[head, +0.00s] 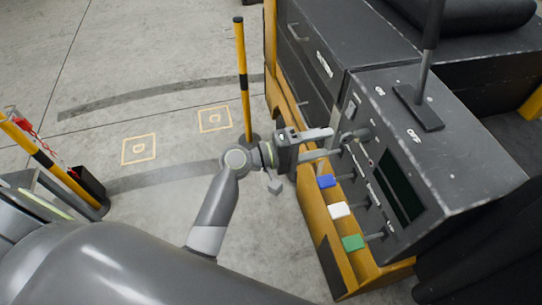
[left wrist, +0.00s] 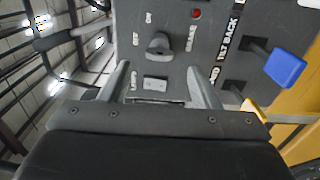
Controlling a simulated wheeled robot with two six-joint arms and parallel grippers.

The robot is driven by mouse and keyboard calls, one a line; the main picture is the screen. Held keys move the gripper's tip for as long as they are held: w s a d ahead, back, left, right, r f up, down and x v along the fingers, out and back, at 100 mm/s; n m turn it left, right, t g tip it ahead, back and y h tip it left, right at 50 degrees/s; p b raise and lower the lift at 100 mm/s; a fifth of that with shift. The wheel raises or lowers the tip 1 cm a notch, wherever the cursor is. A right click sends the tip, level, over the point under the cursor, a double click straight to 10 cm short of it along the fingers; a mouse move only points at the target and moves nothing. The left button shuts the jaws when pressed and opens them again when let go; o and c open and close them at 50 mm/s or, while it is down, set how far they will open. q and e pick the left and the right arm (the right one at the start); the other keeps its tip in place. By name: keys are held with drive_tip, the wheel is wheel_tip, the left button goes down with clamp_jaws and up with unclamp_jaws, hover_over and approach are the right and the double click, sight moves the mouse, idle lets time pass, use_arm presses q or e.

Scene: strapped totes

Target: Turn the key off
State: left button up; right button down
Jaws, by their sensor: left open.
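The key (left wrist: 158,46) is a dark grey knob on the dark control panel (left wrist: 178,68), beside the ON and OFF labels in the left wrist view. Whether it points at ON or OFF is hard to tell. My left gripper (left wrist: 158,68) is open and faces the panel. Its two fingers stand on either side of the key's line, with the key just beyond the tips and apart from them. In the head view my left gripper (head: 329,145) is close to the panel's face, and its fingers partly hide the key area. My right gripper is not in view.
Levers with blue (head: 326,181), white (head: 340,210) and green (head: 353,243) knobs stick out below the key. A red light (left wrist: 196,13) sits near the key. A black lever (head: 425,70) rises from the console top. A yellow-black post (head: 242,75) stands behind my gripper.

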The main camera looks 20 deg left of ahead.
use_arm(q)
drive_tip(key=b+v, duration=0.3)
drive_tip(key=v, duration=0.9)
drive_tip(key=s+a+f+n+g+y, duration=0.1)
drive_tip(key=a+f+y, duration=0.3)
drive_tip(key=f, duration=0.8)
drive_tip(key=a+f+y, duration=0.4)
drive_tip(key=f, duration=0.7)
drive_tip(key=s+a+f+n+g+y, duration=0.1)
drive_tip(key=a+f+y, duration=0.25)
drive_tip(key=f, duration=0.85)
drive_tip(key=s+a+f+m+g+y, duration=0.3)
drive_tip(key=s+a+f+g, duration=0.1)
drive_tip(key=s+f, duration=0.9)
drive_tip(key=s+f+m+g, duration=0.1)
drive_tip(key=s+f+m, duration=0.2)
drive_tip(key=s, duration=0.7)
drive_tip(key=s+f+m+g+y, duration=0.1)
drive_tip(key=s+f+m+g, duration=0.1)
drive_tip(key=s+f, duration=0.4)
drive_tip(key=s+m, duration=0.1)
drive_tip(key=s, duration=0.3)
drive_tip(key=shift+s+d, duration=0.2)
drive_tip(key=shift+d, duration=0.1)
